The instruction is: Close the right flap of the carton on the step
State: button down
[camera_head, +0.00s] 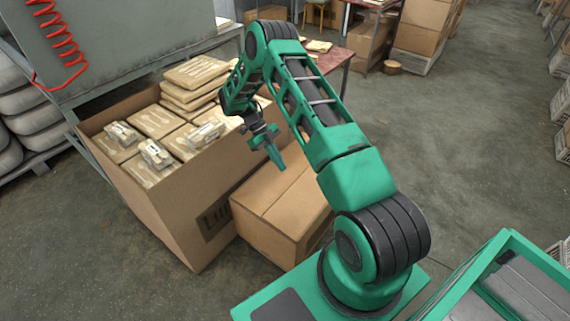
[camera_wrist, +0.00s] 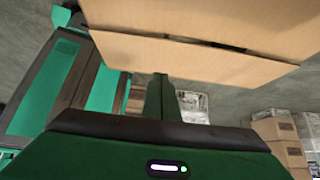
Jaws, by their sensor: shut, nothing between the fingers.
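A brown carton (camera_head: 265,228) sits low beside a larger open box, partly behind my arm. Its top panels (camera_head: 275,190) look nearly flat, with a seam between them. In the wrist view, two cardboard panels (camera_wrist: 180,58) fill the top, with dark narrow gaps along their seam. I cannot tell which panel is the right flap, or whether it lies fully flat. My gripper (camera_head: 280,163) is shut and empty, above the far part of the carton's top. In the wrist view its fingertips (camera_wrist: 160,78) are at the nearer panel's edge; contact is unclear. The step is not clearly visible.
A large open box (camera_head: 165,205) holding several packs of wooden spoons (camera_head: 195,75) stands directly left of the carton. A grey machine (camera_head: 120,40) with a red coiled hose is behind it. A reddish table (camera_head: 335,58) stands farther back.

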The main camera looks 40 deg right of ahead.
aim_at(303, 178)
jog(key=s+d+r+t+y, duration=0.3)
jog(key=d+t, duration=0.5)
jog(key=d, duration=0.3)
jog(key=f, duration=1.3)
jog(key=shift+w+f, duration=0.15)
jog(key=shift+w, duration=0.2)
jog(key=shift+w+a+f+g+h, duration=0.15)
jog(key=shift+f+g+h, duration=0.2)
jog(key=shift+f, duration=0.5)
jog(key=shift+s+f+g, duration=0.2)
jog(key=shift+s+g, duration=0.05)
jog(key=shift+r, duration=0.1)
jog(key=shift+w+r, duration=0.15)
notch_tip(303, 178, up, 14)
jog(key=shift+w+d+r, duration=0.15)
jog(key=shift+w+d, duration=0.05)
jog(key=shift+w, duration=0.1)
